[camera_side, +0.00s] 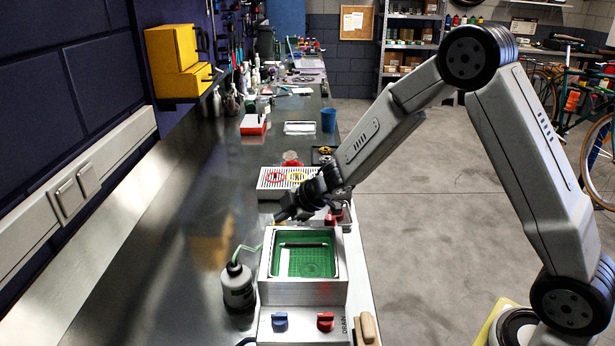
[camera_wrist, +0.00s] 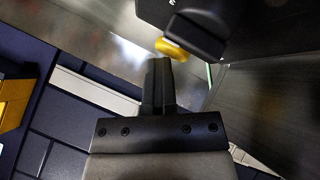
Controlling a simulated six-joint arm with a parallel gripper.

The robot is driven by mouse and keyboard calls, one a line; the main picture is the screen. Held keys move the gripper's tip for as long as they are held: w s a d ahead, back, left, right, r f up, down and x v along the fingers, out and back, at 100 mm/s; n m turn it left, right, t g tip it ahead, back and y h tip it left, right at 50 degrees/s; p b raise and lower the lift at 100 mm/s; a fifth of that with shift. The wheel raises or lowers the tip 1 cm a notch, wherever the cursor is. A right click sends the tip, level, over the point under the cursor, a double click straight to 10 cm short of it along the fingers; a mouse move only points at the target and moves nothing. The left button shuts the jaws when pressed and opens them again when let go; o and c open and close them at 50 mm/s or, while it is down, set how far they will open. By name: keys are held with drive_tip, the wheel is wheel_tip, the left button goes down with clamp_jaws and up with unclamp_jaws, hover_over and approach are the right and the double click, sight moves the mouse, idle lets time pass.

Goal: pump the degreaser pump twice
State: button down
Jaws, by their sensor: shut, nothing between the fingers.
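My gripper (camera_side: 283,215) is shut and empty, tilted down at the back edge of the washing basin (camera_side: 265,262). In the wrist view my gripper's closed fingers (camera_wrist: 160,70) point at a black rounded part (camera_wrist: 196,36) with a yellow end (camera_wrist: 172,49). This may be the degreaser pump's head; the yellow end appears just beyond the fingertips, and I cannot tell whether they touch. In the side view my gripper and wrist cover that area, so no pump can be clearly made out there.
A grey bottle (camera_side: 238,288) with a thin green spout stands left of the basin. Blue (camera_side: 280,321) and red (camera_side: 325,321) knobs are on the basin's front. A white tray (camera_side: 268,178) with red and yellow parts lies behind my gripper.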

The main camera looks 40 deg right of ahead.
sight(283, 224)
drive_tip(key=shift+s+f, duration=0.1)
drive_tip(key=shift+f, duration=0.5)
drive_tip(key=shift+s+f, duration=0.1)
idle(0.4)
drive_tip(key=shift+r, duration=0.25)
idle(0.3)
drive_tip(key=shift+r, duration=3.25)
idle(0.3)
drive_tip(key=r, duration=0.3)
drive_tip(key=shift+w+r, duration=0.1)
drive_tip(key=shift+w, duration=0.1)
idle(0.4)
